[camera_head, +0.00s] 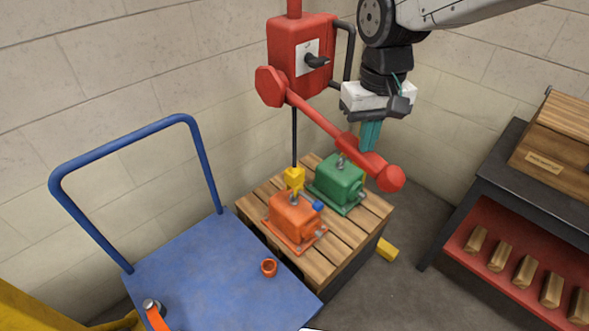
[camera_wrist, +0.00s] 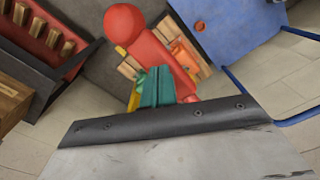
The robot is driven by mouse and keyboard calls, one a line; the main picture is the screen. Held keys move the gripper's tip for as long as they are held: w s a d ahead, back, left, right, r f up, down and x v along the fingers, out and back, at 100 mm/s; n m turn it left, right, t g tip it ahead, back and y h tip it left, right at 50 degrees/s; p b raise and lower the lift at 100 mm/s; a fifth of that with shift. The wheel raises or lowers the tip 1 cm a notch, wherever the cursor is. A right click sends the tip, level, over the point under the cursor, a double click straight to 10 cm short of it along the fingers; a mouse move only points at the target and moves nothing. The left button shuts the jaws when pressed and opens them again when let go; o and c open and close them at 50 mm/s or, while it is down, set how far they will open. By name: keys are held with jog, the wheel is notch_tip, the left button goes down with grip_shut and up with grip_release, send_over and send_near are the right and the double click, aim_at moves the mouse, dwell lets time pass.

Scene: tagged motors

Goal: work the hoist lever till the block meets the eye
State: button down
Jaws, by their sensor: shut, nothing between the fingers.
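The red hoist (camera_head: 300,55) is on the wall, with a long red lever (camera_head: 318,118) slanting down right from its hub to a round knob (camera_head: 391,178). The lever also crosses the wrist view (camera_wrist: 150,48). A yellow block (camera_head: 294,178) hangs on a dark line just above the orange motor (camera_head: 293,218); whether it touches the motor's lifting eye (camera_head: 295,199) I cannot tell. My gripper (camera_head: 369,137) is shut and empty, its teal fingers pointing down close beside the lever near the knob end. The fingers (camera_wrist: 157,88) overlap the lever in the wrist view; contact is unclear.
A green motor (camera_head: 338,182) stands beside the orange one on a wooden pallet (camera_head: 345,240). A dark bench (camera_head: 480,170) is at right. A yellow piece (camera_head: 387,250) lies on the floor.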

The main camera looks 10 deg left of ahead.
jog(key=shift+w+a+f, duration=0.15)
jog(key=shift+a+f, duration=0.05)
jog(key=shift+f, duration=0.7)
jog(key=shift+w+a+f, duration=0.15)
jog(key=shift+f, duration=0.75)
notch_tip(320, 180, up, 17)
jog(key=shift+f, duration=0.1)
jog(key=shift+f, duration=1.05)
